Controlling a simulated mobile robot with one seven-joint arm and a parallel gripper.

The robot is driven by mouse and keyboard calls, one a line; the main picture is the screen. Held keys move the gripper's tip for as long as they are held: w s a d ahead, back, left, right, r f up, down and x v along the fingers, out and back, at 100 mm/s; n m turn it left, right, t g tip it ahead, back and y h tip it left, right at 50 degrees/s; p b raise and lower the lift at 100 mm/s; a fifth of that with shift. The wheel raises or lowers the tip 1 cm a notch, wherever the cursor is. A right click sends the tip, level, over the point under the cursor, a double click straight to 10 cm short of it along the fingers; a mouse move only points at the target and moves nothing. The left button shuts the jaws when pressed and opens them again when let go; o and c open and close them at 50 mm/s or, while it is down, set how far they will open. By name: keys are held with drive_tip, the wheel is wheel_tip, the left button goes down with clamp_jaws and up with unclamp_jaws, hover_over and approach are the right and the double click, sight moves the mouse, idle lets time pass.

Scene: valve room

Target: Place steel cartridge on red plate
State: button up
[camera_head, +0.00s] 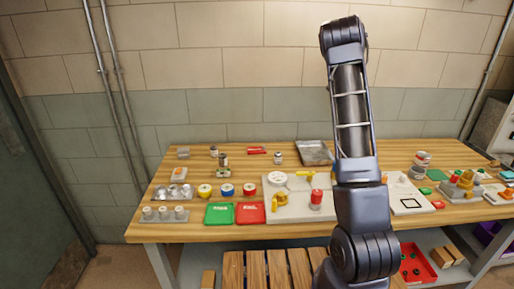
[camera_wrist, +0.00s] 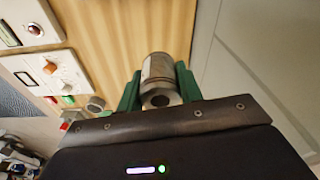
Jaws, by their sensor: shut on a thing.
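My gripper (camera_wrist: 158,88) is shut on the steel cartridge (camera_wrist: 157,70), a grey metal cylinder with a round hole in its near end. It sits between the two green fingers in the wrist view, with wood surface behind it. The gripper and the held cartridge cannot be made out in the head view, where my arm rises in front of the bench. The red plate (camera_head: 251,213) lies flat near the front edge of the wooden bench, left of my arm. Nothing is seen standing on it. I cannot pick out the red plate in the wrist view.
A green plate (camera_head: 219,214) lies directly left of the red plate. A light panel (camera_head: 285,213) with a yellow valve and a red-topped cylinder (camera_head: 316,199) stands to its right. Small cups (camera_head: 227,190) sit behind. A red bin (camera_head: 415,264) is below the bench.

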drive_tip(key=w+a, duration=0.3)
drive_tip(key=a, duration=2)
hover_over(258, 149)
drive_tip(key=f, duration=1.9)
drive_tip(key=shift+s+a, duration=0.2)
drive_tip(key=shift+a, duration=0.15)
drive_tip(key=o, duration=1.2)
drive_tip(key=shift+f, duration=0.1)
drive_tip(key=shift+c, duration=0.2)
